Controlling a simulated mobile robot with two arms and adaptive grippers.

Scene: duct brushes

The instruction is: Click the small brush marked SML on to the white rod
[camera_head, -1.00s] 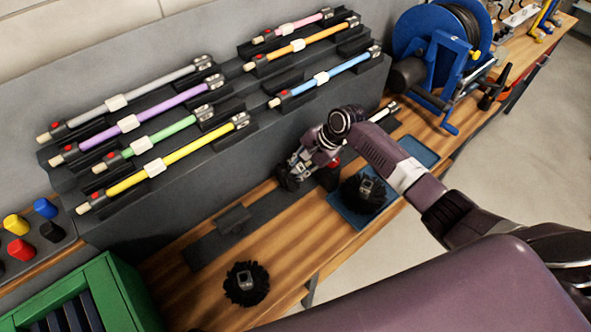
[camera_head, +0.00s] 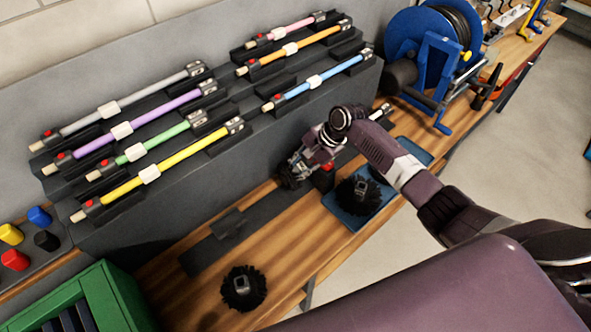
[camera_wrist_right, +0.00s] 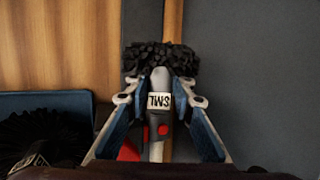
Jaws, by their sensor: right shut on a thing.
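My right gripper (camera_head: 292,172) is low over the bench and shut on the small brush. In the right wrist view the gripper (camera_wrist_right: 158,88) has one blue-padded finger on each side of the grey stem with the white SML label (camera_wrist_right: 160,100). The brush's black bristles (camera_wrist_right: 160,57) stick out past the fingertips. A dark piece with a red button (camera_wrist_right: 163,130) lies in line behind the label; I cannot tell if it is joined to the brush. A pale end of the white rod (camera_head: 384,110) shows beyond my wrist; my arm hides the rest. My left gripper is out of view.
A blue tray (camera_head: 338,209) with a black brush (camera_head: 357,196) lies right of the gripper. Another black brush (camera_head: 243,288) sits on the wooden bench. A red clamp-like part (camera_head: 325,178) is close to my gripper. Coloured rods fill the rack behind; a blue reel (camera_head: 425,50) stands farther right.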

